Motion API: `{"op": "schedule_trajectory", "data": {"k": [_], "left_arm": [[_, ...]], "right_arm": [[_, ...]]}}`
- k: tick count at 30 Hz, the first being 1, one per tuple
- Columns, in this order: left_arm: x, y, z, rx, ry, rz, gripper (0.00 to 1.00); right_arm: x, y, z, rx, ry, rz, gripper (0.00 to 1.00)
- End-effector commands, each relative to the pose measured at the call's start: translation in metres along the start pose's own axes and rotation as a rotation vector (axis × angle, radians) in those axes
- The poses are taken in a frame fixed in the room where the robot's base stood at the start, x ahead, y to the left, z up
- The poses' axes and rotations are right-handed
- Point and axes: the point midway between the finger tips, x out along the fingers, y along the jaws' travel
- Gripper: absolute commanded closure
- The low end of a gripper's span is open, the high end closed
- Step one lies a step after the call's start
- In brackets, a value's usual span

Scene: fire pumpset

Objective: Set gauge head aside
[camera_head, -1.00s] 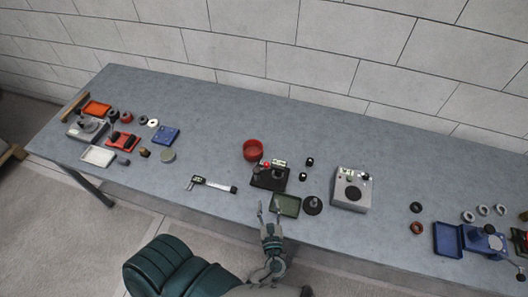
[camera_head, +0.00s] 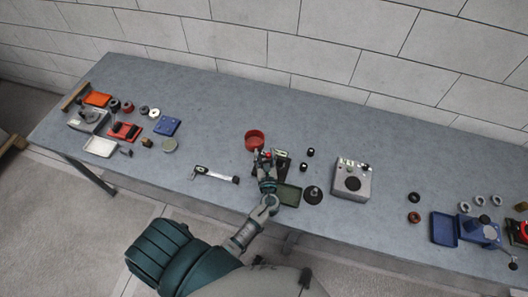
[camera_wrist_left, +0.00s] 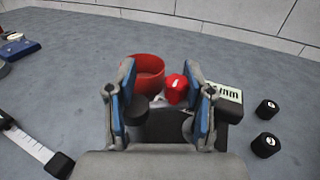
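My left gripper (camera_head: 266,158) reaches over a dark gauge stand on the table. In the left wrist view its two blue-padded fingers (camera_wrist_left: 160,80) are spread apart. Between and beyond them show a red knob-like part (camera_wrist_left: 176,89), a black round part (camera_wrist_left: 137,108) and the dark base (camera_wrist_left: 165,127). A block with a white, marked display (camera_wrist_left: 224,94) sits just right of the right finger; I cannot tell for certain which part is the gauge head. Contact with the fingers is not clear. My right gripper is not in view.
A red bowl (camera_head: 254,137) stands just behind the stand. A green tray (camera_head: 290,195), a black disc (camera_head: 312,194), small black cylinders (camera_head: 310,153) and a grey device (camera_head: 352,181) are to the right. A caliper-like tool (camera_head: 215,174) lies left.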

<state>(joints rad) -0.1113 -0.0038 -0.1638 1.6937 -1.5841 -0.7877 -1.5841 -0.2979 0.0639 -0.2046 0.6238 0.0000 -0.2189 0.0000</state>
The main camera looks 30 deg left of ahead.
Motion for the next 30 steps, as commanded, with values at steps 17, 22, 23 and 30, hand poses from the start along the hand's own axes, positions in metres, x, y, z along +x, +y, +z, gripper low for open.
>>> {"op": "schedule_trajectory", "data": {"k": [17, 22, 23, 30], "left_arm": [[0.011, 0.003, -0.001, -0.004, 0.002, 0.000, 0.95], [0.012, 0.004, -0.001, -0.005, 0.002, 0.001, 1.00], [0.012, 0.004, -0.001, -0.004, 0.001, 0.002, 1.00], [0.011, 0.004, 0.001, 0.003, -0.002, -0.007, 1.00]], "right_arm": [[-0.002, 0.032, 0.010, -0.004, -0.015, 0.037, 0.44], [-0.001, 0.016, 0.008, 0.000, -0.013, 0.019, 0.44], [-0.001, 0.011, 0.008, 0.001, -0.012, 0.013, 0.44], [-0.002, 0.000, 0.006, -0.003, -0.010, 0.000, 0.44]]}}
